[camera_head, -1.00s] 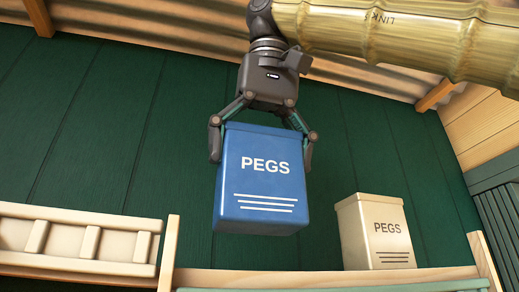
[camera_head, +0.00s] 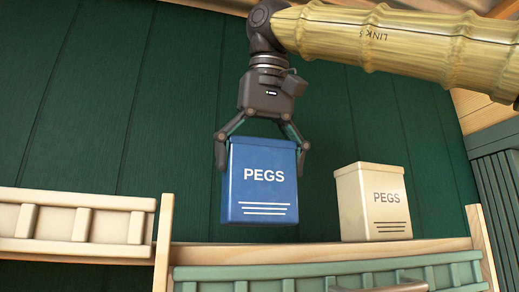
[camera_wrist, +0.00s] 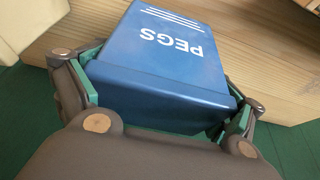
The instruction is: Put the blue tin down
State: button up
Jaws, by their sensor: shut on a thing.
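The blue tin (camera_head: 262,185), marked PEGS, hangs upright in my gripper (camera_head: 262,150) in the head view. My gripper is shut on its two sides near the top.
A cream tin (camera_head: 372,203), also marked PEGS, stands on the shelf to the right, with a gap between. A wooden post (camera_head: 164,243) rises at the shelf's left end, and another post (camera_head: 482,248) at its right. A green panelled front (camera_head: 250,278) lies below.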

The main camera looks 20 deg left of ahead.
jog(key=shift+s+d+f+p, duration=0.1)
jog(key=shift+d+f+p, duration=0.1)
jog(key=shift+f, duration=0.3)
jog(key=shift+s+d+f+p, duration=0.1)
jog(key=shift+f+p, duration=0.1)
jog(key=shift+f, duration=0.3)
jog(key=shift+w+a+f, duration=0.1)
jog(key=shift+a+f, duration=0.05)
jog(key=shift+a, duration=0.05)
jog(key=shift+f, duration=0.15)
jog(key=o, duration=1.6)
jog(key=b+v, duration=0.1)
jog(key=v, duration=1.1)
jog(key=shift+b, duration=0.3)
